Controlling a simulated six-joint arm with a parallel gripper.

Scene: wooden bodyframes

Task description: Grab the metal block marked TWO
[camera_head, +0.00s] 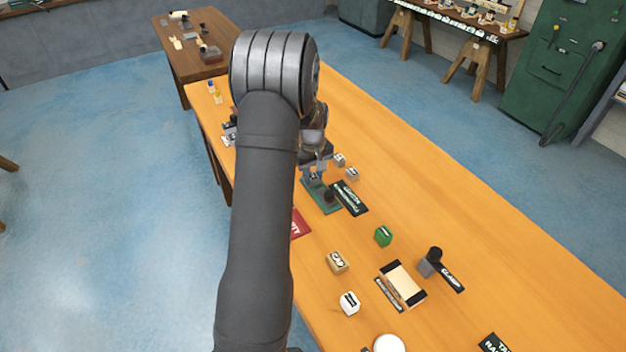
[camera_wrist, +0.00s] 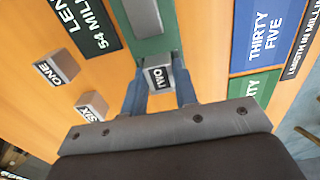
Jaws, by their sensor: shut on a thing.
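The metal block marked TWO (camera_wrist: 158,76) is between the two blue-grey fingers of my gripper (camera_wrist: 160,92) in the wrist view. The fingers are shut on its sides, and its label reads sideways. The block is over or on a green mat (camera_wrist: 152,46); I cannot tell whether it touches it. In the head view my gripper (camera_head: 316,172) is low over the green mat (camera_head: 322,200), and my arm hides part of the area.
Blocks marked ONE (camera_wrist: 54,73) and SIX (camera_wrist: 92,105) lie beside the gripper. A grey block (camera_wrist: 143,17) is on the mat. Dark label cards (camera_head: 350,198) lie nearby. A green block (camera_head: 383,236) and tan block (camera_head: 337,262) sit nearer. The table's right side is mostly clear.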

